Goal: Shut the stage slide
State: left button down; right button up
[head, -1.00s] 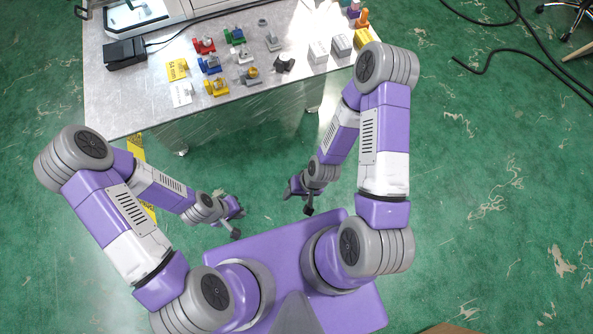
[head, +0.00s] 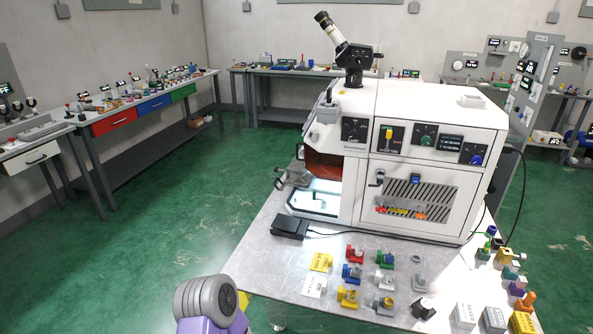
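A large white machine (head: 425,120) with a microscope (head: 345,50) on top stands on the grey table. At its lower left is an open bay (head: 322,188) with a bright, lit floor and a reddish-brown panel (head: 322,166) above it. A grey part (head: 293,178) sticks out to the left of the bay. I cannot tell for sure which part is the stage slide, or how far out it is. Neither of my grippers is in view; only part of my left arm shows at the bottom left.
A black pedal-like box (head: 290,228) with a cable lies in front of the bay. Several small coloured fixtures, a yellow card (head: 321,262) and boxes (head: 465,316) lie on the table top (head: 270,268). Green floor (head: 150,225) is clear to the left, with benches along the walls.

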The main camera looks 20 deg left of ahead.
aim_at(294, 179)
jog(key=u, duration=2.25)
jog(key=i, duration=2.85)
jog(key=z, duration=2.35)
jog(key=i, duration=1.1)
